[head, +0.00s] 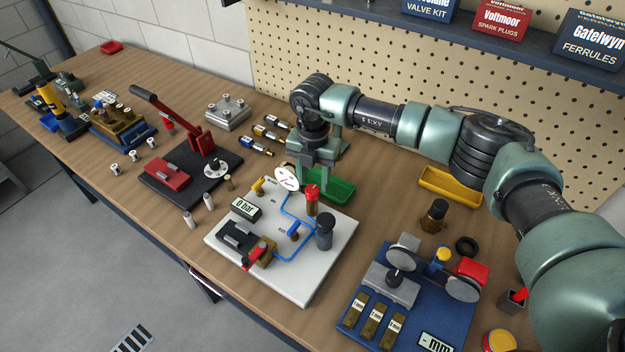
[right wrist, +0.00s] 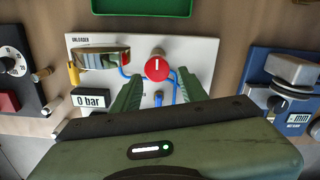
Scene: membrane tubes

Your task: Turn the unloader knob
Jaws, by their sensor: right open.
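The unloader knob is a red cap with a white mark on a brown post (head: 312,199), standing on a white plate (head: 225,250). In the right wrist view, the red knob (right wrist: 157,68) shows between and beyond the two green fingers (right wrist: 158,92), with gaps on both sides. I cannot tell whether the fingertips are level with it. The plate, lettered "UNLOADER", also shows there (right wrist: 205,55). My left gripper is not in view.
The plate also carries a round gauge (head: 287,178), a "0 bar" display (head: 246,209), blue tubing (head: 285,258) and a dark cylinder (head: 324,232). A green tray (head: 341,191) lies close behind. A blue fixture (head: 420,318) stands right, and a red-lever press (head: 180,175) left.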

